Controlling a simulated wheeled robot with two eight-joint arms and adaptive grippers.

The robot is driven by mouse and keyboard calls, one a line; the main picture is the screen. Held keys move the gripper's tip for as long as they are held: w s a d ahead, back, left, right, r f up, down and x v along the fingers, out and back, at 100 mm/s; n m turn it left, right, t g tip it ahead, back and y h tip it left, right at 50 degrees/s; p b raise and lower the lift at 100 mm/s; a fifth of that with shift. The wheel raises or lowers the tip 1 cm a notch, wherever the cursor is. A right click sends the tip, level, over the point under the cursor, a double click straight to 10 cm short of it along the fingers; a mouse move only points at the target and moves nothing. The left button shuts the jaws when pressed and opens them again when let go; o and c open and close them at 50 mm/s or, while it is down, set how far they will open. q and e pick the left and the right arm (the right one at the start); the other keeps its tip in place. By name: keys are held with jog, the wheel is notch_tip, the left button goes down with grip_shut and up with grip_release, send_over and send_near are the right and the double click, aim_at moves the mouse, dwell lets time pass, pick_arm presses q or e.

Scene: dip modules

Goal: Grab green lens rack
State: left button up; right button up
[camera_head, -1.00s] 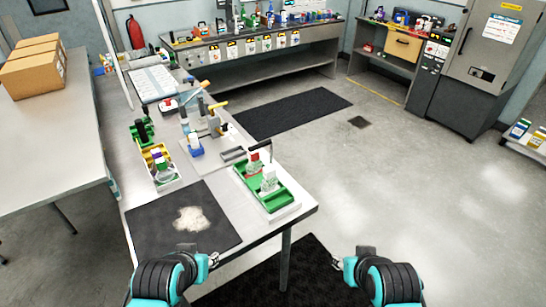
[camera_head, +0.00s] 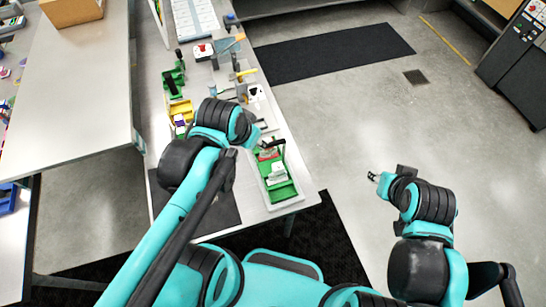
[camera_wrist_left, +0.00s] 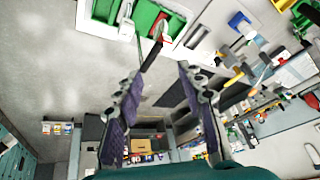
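The green lens rack (camera_head: 284,190) sits near the right front corner of the workbench on a pale base, with a red-topped item and a white item in it and a dark handle. My left gripper (camera_head: 266,147) is above its far end and hides part of it. In the left wrist view the green rack (camera_wrist_left: 146,14) is at the top, beyond the fingertips. My left gripper (camera_wrist_left: 158,72) is open there, with nothing clearly held. My right gripper (camera_head: 374,178) is over the floor to the right of the bench, apart from the rack; its finger opening is too small to judge.
A yellow rack (camera_head: 181,110) and a green stand (camera_head: 174,80) are left of my left wrist. A grey fixture (camera_head: 228,88) stands farther back. A black mat (camera_head: 225,208) lies on the near bench, partly behind my left arm.

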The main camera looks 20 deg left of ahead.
aim_at(273, 143)
pick_arm(q)
jog(key=w+d+f+m+g, duration=0.1)
jog(key=w+m, duration=0.1)
jog(key=w+d+f+m+g, duration=0.1)
jog(key=w+f+m, duration=0.1)
jog(key=m, duration=0.1)
jog(key=w+d+f+m+g, duration=0.1)
jog(key=w+m+g, duration=0.1)
jog(key=shift+w+f+h, duration=0.35)
jog(key=shift+w+h, duration=0.05)
jog(key=shift+w+d+f+m+g, duration=0.2)
jog(key=shift+f+m+g, duration=0.1)
jog(key=shift+m, duration=0.1)
jog(key=shift+f, duration=0.35)
jog(key=f, duration=0.4)
jog(key=w+f+b, duration=0.1)
jog(key=f, duration=0.2)
jog(key=shift+f, duration=0.1)
jog(key=shift+s, duration=0.1)
grip_shut()
